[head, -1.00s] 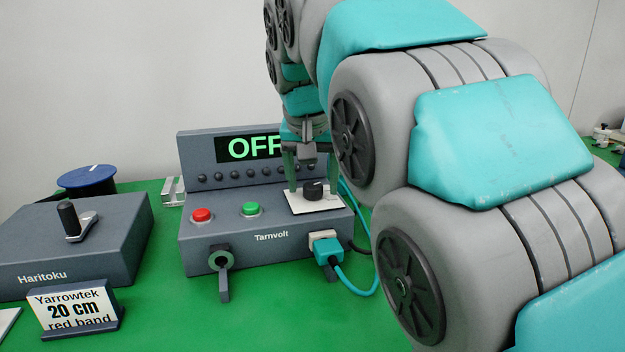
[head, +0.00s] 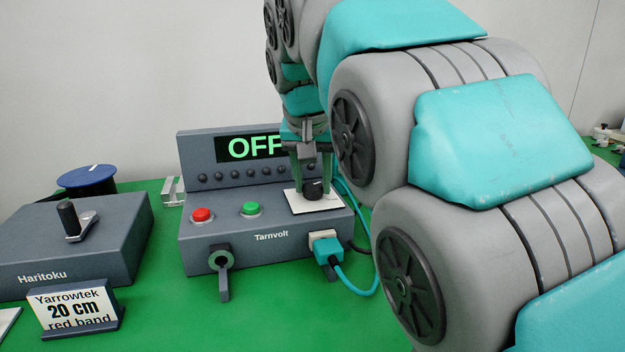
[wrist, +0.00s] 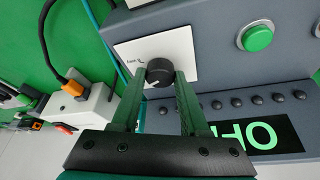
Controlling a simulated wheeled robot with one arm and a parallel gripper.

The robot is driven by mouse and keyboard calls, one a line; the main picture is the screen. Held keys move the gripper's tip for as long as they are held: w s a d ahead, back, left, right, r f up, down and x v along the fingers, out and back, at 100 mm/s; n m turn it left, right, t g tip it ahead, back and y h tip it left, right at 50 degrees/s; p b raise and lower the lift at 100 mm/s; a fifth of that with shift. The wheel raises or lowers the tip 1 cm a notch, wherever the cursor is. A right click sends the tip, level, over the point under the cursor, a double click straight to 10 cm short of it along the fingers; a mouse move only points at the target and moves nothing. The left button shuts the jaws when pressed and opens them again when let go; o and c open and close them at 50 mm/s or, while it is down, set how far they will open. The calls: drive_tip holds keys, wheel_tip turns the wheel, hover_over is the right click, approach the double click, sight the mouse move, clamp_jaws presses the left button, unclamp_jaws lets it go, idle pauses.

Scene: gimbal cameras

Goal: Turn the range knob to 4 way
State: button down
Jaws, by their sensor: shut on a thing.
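The range knob (head: 314,189) is a black round knob on a white plate (head: 330,205) on top of the grey Tarnvolt box (head: 235,262). It also shows in the wrist view (wrist: 160,72), with a small light mark on it. My gripper (head: 312,184) points down over the plate, its two green fingers closed on the sides of the knob. The fingers also show in the wrist view (wrist: 161,78), one on each side of the knob. The display (head: 250,148) reads OFF, its right end hidden by my arm. Most of the plate's lettering is too small or hidden.
A red button (head: 201,215) and a green button (head: 250,209) sit left of the plate. A teal plug (head: 326,250) with its cable is in the box's front. The Haritoku box (head: 60,240) and a sign (head: 75,310) stand at the left.

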drive_tip(key=shift+n, duration=0.3)
drive_tip(key=n+y, duration=0.1)
drive_tip(key=n, duration=0.2)
drive_tip(key=n+y, duration=0.1)
drive_tip(key=n, duration=0.2)
drive_tip(key=shift+d+g+y, duration=0.2)
drive_tip(key=shift+g+y, duration=0.1)
drive_tip(key=n+y, duration=0.1)
drive_tip(key=n, duration=0.2)
drive_tip(key=n+g+p, duration=0.1)
drive_tip(key=n, duration=0.2)
drive_tip(key=shift+w+d+n+g+y, duration=0.1)
drive_tip(key=shift+w+n+g+y, duration=0.05)
drive_tip(key=shift+n+g+y, duration=0.2)
drive_tip(key=shift+c, duration=2.1)
unclamp_jaws()
drive_tip(key=shift+r, duration=0.15)
